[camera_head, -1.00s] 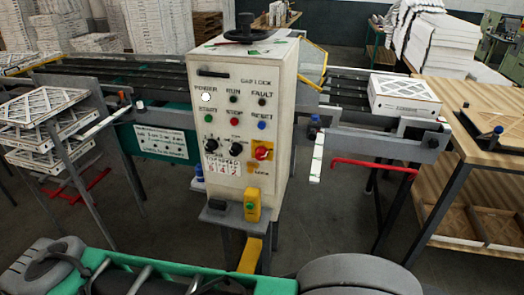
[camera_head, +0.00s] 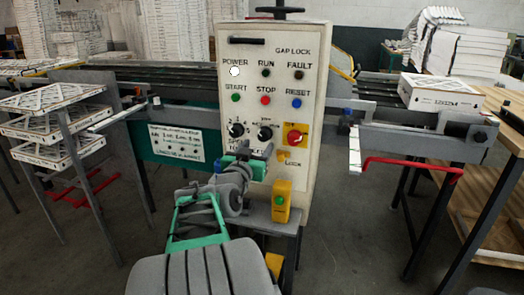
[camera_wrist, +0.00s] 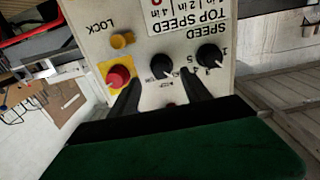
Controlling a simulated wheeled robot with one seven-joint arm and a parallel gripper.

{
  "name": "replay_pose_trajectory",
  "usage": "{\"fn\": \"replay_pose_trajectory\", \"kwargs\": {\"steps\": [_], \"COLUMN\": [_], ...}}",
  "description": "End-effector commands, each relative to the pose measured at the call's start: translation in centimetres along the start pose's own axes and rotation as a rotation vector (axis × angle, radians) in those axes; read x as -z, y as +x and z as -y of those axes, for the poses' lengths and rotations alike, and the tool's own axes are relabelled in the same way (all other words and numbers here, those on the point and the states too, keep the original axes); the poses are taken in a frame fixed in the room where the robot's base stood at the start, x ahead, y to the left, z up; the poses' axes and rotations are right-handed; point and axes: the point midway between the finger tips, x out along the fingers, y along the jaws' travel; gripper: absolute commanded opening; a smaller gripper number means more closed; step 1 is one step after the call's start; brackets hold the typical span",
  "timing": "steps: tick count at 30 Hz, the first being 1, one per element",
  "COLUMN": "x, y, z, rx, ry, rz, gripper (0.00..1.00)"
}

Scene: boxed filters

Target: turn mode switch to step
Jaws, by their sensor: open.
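The white control panel (camera_head: 302,75) stands upright in the middle of the head view. It has two black knobs side by side, a left speed knob (camera_head: 236,130) and a right knob (camera_head: 265,133), which appears to be the mode switch. Its small lettering is unreadable. My gripper (camera_head: 255,152) is open just below and in front of the right knob. In the wrist view, which shows the panel upside down, my open gripper's (camera_wrist: 161,76) fingertips lie either side of the mode knob (camera_wrist: 162,65). I cannot tell whether they touch it. The speed knob (camera_wrist: 209,56) is beside the right finger.
A red switch on a yellow plate (camera_head: 295,136) is right of the knobs, close to the left finger in the wrist view (camera_wrist: 118,76). A yellow lock button (camera_head: 281,156) and a yellow box with a green button (camera_head: 281,200) sit lower. A conveyor carries a boxed filter (camera_head: 440,93).

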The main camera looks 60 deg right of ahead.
Motion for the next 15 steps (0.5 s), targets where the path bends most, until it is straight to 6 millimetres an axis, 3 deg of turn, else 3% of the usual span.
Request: {"fn": "replay_pose_trajectory", "kwargs": {"steps": [7, 15], "x": [0.1, 0.1], "y": [4.8, 6.2], "z": [0.1, 0.3], "rx": [0.001, 0.006], "ry": [-0.001, 0.000], "rz": [0.005, 0.004], "gripper": [0.56, 0.56]}}
